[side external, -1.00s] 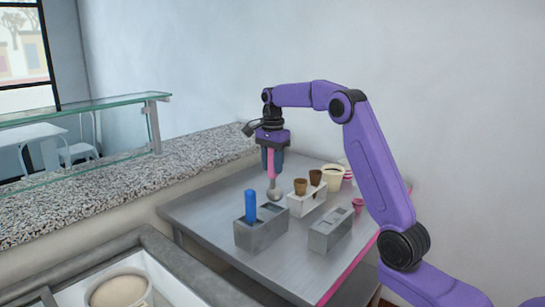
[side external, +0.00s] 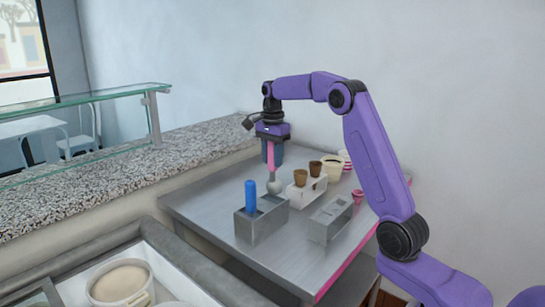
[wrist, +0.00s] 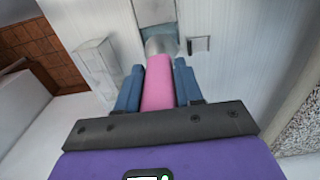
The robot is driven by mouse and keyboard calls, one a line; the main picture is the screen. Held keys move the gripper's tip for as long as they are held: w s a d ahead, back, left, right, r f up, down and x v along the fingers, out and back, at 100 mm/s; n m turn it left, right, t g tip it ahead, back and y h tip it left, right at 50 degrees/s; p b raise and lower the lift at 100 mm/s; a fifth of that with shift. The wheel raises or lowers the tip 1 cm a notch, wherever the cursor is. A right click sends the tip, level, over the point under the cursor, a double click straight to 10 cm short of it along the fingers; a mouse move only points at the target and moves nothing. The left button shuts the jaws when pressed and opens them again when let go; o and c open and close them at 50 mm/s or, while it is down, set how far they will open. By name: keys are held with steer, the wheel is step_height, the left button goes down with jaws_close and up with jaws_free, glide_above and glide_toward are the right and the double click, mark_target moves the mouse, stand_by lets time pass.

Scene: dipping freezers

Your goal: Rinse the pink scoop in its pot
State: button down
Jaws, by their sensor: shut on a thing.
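My gripper (side external: 271,160) is shut on the pink handle of the pink scoop (side external: 271,165), which hangs upright with its round metal head (side external: 274,187) down. The pink handle (wrist: 158,85) lies between the blue fingers in the wrist view. The head is over the right, rear compartment of a grey metal pot box (side external: 262,229), at or just above its opening; I cannot tell whether it is inside the rim. A blue scoop (side external: 250,196) stands in that box's other compartment.
A second grey box (side external: 330,222) stands to the right. Behind it, a white holder (side external: 302,197) bears brown cones (side external: 300,177). Cups (side external: 333,170) stand further back. The metal table's front left (side external: 205,208) is clear. A granite counter (side external: 170,150) runs along the left.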

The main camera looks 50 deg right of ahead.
mark_target(272, 170)
stand_by(0.3)
steer(key=shift+f, duration=3.6)
steer(key=shift+f, duration=1.1)
steer(key=shift+r, duration=1.25)
